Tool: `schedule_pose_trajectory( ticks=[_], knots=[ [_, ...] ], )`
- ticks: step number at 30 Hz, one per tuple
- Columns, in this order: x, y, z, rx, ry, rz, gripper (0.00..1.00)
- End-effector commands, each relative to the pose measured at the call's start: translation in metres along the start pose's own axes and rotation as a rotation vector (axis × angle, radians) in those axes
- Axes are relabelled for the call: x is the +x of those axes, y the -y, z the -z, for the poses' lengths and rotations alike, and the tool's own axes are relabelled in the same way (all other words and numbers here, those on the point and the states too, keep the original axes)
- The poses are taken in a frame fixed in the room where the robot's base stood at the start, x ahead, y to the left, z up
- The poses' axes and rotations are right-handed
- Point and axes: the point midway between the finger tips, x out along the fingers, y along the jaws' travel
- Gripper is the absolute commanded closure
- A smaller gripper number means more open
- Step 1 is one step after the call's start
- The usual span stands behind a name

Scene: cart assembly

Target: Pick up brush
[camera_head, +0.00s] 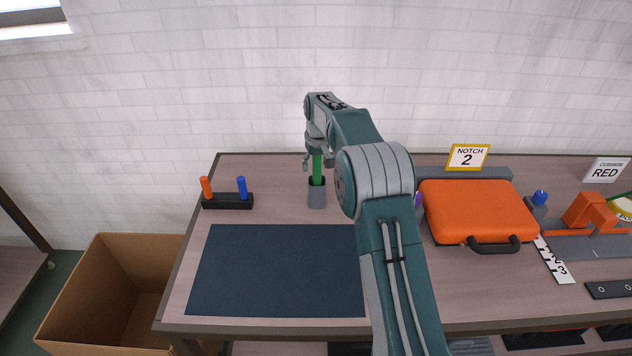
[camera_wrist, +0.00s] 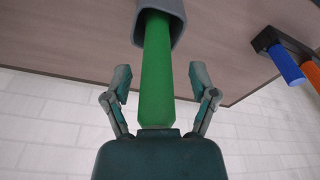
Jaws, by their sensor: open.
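The brush shows as a green handle (camera_head: 317,166) standing upright in a small grey holder (camera_head: 316,194) on the table. Its lower end is hidden inside the holder. My gripper (camera_head: 315,158) is above the holder, at the upper part of the handle. In the wrist view the green handle (camera_wrist: 157,70) runs from the holder (camera_wrist: 176,15) toward the palm, between the two fingers of my gripper (camera_wrist: 161,85). The fingers are apart, with a gap on each side of the handle.
A black rack (camera_head: 228,203) with orange and blue pegs stands left of the holder. A dark mat (camera_head: 278,270) lies in front. An orange case (camera_head: 475,211) is to the right. A cardboard box (camera_head: 105,290) stands on the floor at left. A brick wall is behind.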

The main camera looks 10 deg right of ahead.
Motion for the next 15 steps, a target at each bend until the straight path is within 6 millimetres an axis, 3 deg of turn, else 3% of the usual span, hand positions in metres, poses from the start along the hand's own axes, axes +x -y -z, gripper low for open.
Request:
schedule_pose_trajectory(
  ticks=[6, 11, 15],
  knots=[
    [0.0009, -0.0003, -0.0001, 0.000, 0.000, 0.000, 0.26],
    [0.0008, -0.0001, 0.0001, 0.000, 0.000, 0.000, 0.97],
    [0.0012, -0.0001, 0.0000, 0.000, 0.000, 0.000, 1.00]
  ],
)
